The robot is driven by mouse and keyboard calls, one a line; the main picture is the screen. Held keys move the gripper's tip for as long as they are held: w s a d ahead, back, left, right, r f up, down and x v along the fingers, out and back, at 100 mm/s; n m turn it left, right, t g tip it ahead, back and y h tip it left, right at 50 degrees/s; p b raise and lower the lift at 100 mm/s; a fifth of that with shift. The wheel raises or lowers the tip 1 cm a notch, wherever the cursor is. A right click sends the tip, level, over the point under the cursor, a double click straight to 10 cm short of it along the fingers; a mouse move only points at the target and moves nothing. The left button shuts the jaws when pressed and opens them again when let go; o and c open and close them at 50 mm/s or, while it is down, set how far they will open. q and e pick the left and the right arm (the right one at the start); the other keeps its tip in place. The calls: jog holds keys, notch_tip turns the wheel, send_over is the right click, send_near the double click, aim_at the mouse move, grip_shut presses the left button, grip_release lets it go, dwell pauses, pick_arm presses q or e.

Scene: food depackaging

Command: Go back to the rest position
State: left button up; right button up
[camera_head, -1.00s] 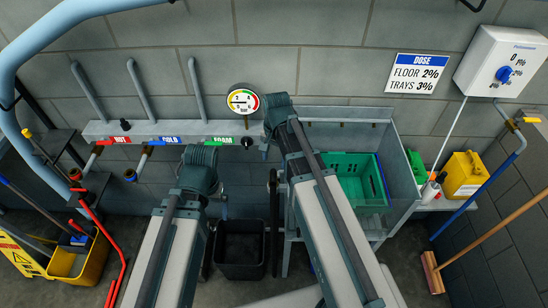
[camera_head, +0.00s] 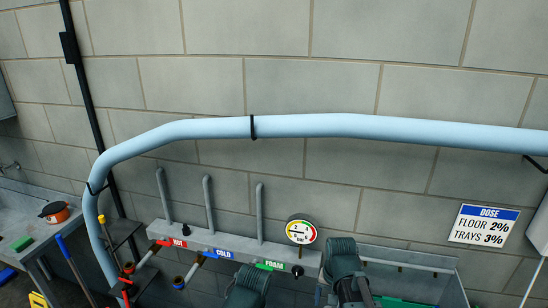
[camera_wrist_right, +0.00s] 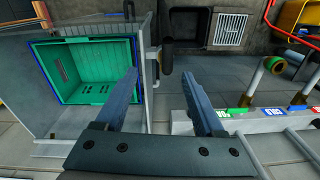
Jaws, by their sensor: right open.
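My right gripper (camera_wrist_right: 160,76) shows in the right wrist view. Its two dark blue-grey fingers are spread wide, with nothing between them. Grey floor and the edge of the metal sink lie beyond the fingers. In the head view only dark ribbed parts of my two arms show at the bottom edge. My left gripper is not in either view, and the right one is hidden from the head view.
In the right wrist view a green crate (camera_wrist_right: 53,75) sits in the metal sink (camera_wrist_right: 30,110), left of the fingers. A black bin (camera_wrist_right: 188,24) stands beyond. In the head view a blue pipe (camera_head: 340,126) crosses the wall above the tap rail (camera_head: 185,236).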

jog(key=s+n, duration=0.5)
jog(key=s+a+f+n+b, duration=0.1)
jog(key=s+a+f+b, duration=0.1)
jog(key=a+f+b, duration=0.3)
jog(key=s+a+f+n+h+b, duration=0.1)
jog(key=a+f+b, duration=0.5)
jog(key=f+b, duration=0.7)
jog(key=shift+s+f+n+g+b, duration=0.35)
jog(key=shift+s+n, duration=0.25)
jog(key=shift+s, duration=0.45)
